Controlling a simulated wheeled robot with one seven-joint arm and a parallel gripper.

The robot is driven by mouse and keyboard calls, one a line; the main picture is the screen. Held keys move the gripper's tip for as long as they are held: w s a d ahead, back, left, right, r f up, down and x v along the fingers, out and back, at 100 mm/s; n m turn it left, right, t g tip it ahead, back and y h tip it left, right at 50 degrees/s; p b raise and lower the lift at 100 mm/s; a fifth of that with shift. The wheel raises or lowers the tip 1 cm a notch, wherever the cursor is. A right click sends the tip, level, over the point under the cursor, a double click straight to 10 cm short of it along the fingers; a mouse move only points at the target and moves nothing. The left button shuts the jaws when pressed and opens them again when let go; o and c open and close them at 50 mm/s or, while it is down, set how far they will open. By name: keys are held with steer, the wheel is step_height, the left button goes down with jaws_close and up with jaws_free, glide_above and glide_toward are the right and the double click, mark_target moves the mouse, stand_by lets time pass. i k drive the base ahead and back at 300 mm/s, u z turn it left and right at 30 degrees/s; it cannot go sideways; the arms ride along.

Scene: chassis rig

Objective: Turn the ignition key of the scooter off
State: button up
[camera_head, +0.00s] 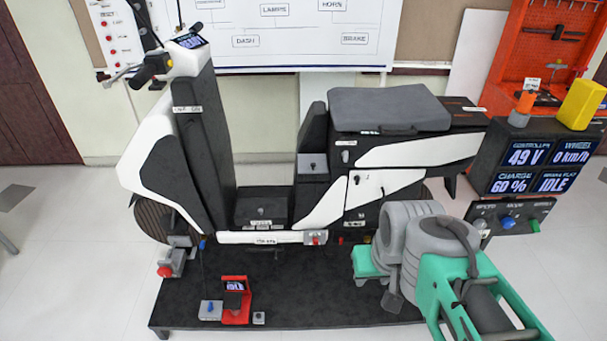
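The white and black scooter (404,152) stands upright on a dark platform (290,312). Its handlebar dash (190,42) is lit at the upper left. A small grey panel with a knob (313,165) sits in front of the seat. Small lock-like fittings show on the side below the seat (345,155). The labels are too small to read, so I cannot tell which fitting is the ignition key or how it is turned. My grey and green arm (415,245) is folded at the lower right, in front of the scooter's rear. I cannot make out my gripper's fingers.
A display stack (530,160) at the right reads 49 V, 0 km/h, 60 % and IDLE, with knobs below. A red tool rack (550,40) stands behind it. A small red device with a screen (235,300) is on the platform. The floor at left is largely clear.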

mark_target(190, 123)
steer(key=k, duration=0.6)
steer(key=u, duration=0.65)
steer(key=i, duration=0.65)
steer(key=u, duration=1.4)
steer(key=i, duration=1.7)
steer(key=u, duration=0.05)
